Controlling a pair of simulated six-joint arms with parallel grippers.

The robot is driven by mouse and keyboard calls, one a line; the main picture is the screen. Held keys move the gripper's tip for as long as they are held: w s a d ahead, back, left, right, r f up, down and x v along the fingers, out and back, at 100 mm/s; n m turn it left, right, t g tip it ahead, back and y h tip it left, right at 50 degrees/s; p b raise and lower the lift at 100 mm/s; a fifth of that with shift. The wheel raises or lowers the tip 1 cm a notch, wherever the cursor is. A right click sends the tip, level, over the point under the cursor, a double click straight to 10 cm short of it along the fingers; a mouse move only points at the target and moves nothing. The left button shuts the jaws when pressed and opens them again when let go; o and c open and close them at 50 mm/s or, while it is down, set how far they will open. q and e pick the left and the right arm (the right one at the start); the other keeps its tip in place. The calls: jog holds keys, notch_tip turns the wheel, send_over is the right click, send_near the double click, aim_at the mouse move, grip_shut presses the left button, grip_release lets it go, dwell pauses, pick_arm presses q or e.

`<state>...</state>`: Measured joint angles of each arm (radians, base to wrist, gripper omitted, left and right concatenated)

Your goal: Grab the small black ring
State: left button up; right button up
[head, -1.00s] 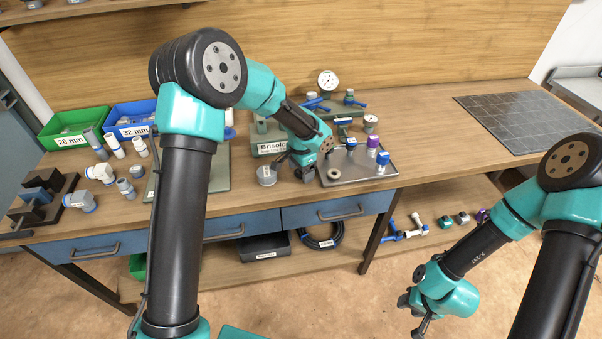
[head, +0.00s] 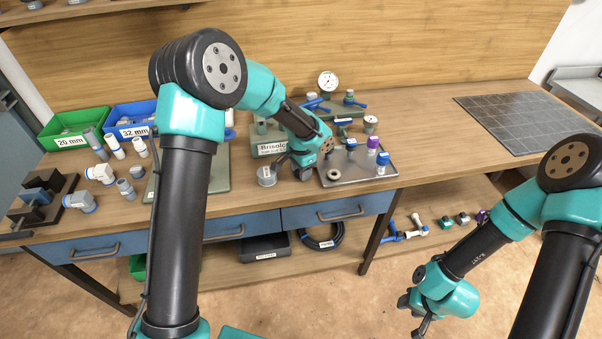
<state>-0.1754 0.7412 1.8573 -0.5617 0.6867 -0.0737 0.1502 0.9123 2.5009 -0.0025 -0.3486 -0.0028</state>
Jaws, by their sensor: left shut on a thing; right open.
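My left gripper (head: 303,175) points down at the left edge of the grey metal tray (head: 350,183) on the bench. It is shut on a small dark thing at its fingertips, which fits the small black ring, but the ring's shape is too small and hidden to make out. My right gripper (head: 413,316) is open and empty, low in front of the bench at the right.
A silver round part (head: 266,176) stands close left of the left gripper. Blue-handled and purple-capped fittings (head: 382,158) stand on the tray. A gauge (head: 327,82) stands behind. The bench between the tray and the dark tiled mat (head: 530,120) is clear.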

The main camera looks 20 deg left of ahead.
pick_arm(q)
jog(key=shift+r, duration=0.55)
notch_tip(320, 180, up, 3)
jog(key=shift+f, duration=0.15)
jog(key=s+d, duration=0.2)
jog(key=s, duration=0.5)
jog(key=s+d+r, duration=0.1)
jog(key=s+d, duration=0.1)
jog(key=s, duration=0.6)
jog(key=shift+s+d, duration=0.2)
jog(key=shift+d, duration=0.05)
jog(key=shift+r, duration=0.1)
